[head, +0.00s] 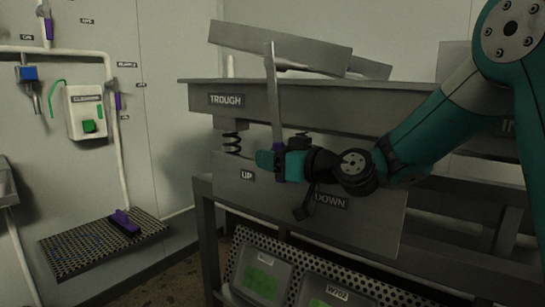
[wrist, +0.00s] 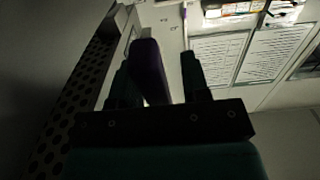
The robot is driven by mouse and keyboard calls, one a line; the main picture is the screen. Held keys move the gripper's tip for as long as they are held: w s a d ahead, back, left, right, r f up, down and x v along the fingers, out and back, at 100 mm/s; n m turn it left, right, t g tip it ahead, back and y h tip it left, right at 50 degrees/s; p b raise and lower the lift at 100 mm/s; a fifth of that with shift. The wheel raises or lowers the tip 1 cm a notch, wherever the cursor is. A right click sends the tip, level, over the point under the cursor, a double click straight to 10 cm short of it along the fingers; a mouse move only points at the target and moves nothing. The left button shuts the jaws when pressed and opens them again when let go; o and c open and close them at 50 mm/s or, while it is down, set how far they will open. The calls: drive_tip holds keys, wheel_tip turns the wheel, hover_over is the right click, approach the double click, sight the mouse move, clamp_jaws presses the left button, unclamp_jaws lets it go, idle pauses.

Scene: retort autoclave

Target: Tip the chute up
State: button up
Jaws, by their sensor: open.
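A flat grey lever bar (head: 272,95) stands nearly upright in front of the trough, with a purple grip (head: 280,165) at its lower end. The grip is just right of the UP label (head: 247,175) and left of the DOWN label (head: 330,201). My gripper (head: 268,160) is at the grip, jaws open. In the wrist view the purple grip (wrist: 148,68) lies between the two fingers of my gripper (wrist: 160,75), nearer the left one. Contact cannot be told. A tilted grey metal channel (head: 280,45), apparently the chute, lies above the trough (head: 195,97), its left end higher.
A spring (head: 232,142) sits under the trough's left end. Dark bins (head: 262,278) stand below the bench frame. At left are a perforated shelf (head: 90,250) with a purple-handled item and a wall box with a green button (head: 89,126). Floor between shelf and bench is clear.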

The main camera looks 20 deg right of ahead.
drive_tip(key=shift+c, duration=0.2)
clamp_jaws()
